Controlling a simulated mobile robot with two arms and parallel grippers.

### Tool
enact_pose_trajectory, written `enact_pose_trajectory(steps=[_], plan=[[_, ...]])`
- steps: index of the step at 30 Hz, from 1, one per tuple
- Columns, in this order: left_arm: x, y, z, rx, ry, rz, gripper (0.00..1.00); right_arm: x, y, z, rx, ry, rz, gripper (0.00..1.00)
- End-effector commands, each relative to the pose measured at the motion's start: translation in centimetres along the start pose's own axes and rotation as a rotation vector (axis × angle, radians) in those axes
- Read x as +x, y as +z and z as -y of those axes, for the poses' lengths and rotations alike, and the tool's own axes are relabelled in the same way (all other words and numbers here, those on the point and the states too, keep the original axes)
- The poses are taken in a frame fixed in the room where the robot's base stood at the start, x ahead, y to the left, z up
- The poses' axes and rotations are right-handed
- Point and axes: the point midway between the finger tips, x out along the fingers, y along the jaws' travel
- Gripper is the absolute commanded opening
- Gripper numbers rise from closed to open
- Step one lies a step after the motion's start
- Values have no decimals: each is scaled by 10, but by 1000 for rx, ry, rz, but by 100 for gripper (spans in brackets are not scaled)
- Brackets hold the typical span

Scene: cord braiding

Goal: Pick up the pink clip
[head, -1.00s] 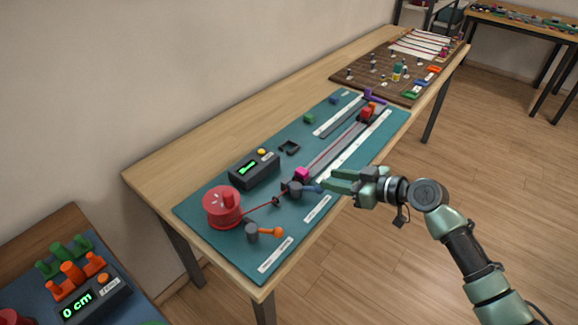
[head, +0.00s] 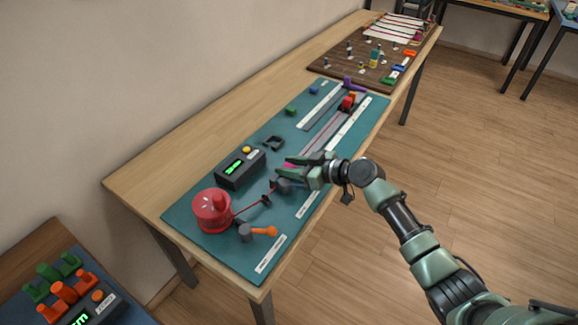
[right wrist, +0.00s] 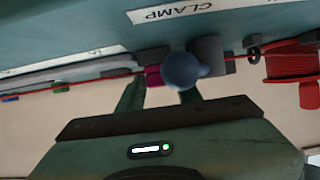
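The pink clip (head: 289,166) is on the red cord above the teal mat, partly hidden by my right gripper in the head view. In the right wrist view the pink clip (right wrist: 153,78) sits on the cord beside a blue ball-ended handle (right wrist: 182,70). My right gripper (head: 286,171) is open at the clip. In the right wrist view its two fingers (right wrist: 160,97) stand apart, with the clip between them in the picture, nearer the left finger. I cannot tell whether a finger touches it. My left gripper is not in view.
A red spool (head: 211,211) feeds the cord. A black box with a green display (head: 240,168), an empty black bracket (head: 273,143) and an orange-handled clamp (head: 257,232) stand nearby on the teal mat (head: 215,255).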

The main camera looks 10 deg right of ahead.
Motion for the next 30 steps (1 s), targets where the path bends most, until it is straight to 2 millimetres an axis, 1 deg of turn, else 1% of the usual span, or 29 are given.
enact_pose_trajectory(steps=[6, 7, 8, 9, 10, 11, 19, 23, 26, 29, 30], plan=[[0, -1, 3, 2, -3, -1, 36, 1, 0, 0, -1, 0, 0, 35], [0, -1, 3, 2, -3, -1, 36, 1, 0, 0, -1, 0, 0, 29], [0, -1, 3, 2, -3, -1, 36, 1, 0, 0, -1, 0, 0, 21], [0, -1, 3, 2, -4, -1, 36, 1, 0, 0, -1, 0, 0, 10], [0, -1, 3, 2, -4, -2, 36, 1, 0, 0, -1, 1, 0, 1], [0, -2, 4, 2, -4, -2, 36, 1, 0, 0, -1, 1, 0, 0], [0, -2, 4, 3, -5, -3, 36, 1, 0, 0, -1, 1, 0, 0], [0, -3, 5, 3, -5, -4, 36, -1, -5, -1, -1, 1, -1, 0], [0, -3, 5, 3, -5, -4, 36, -4, -13, -1, -4, 2, -1, 0], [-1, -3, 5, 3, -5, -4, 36, -10, -28, 0, -6, 1, -2, 0], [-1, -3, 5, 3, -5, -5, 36, -14, -35, -1, -7, 1, -2, 0]])
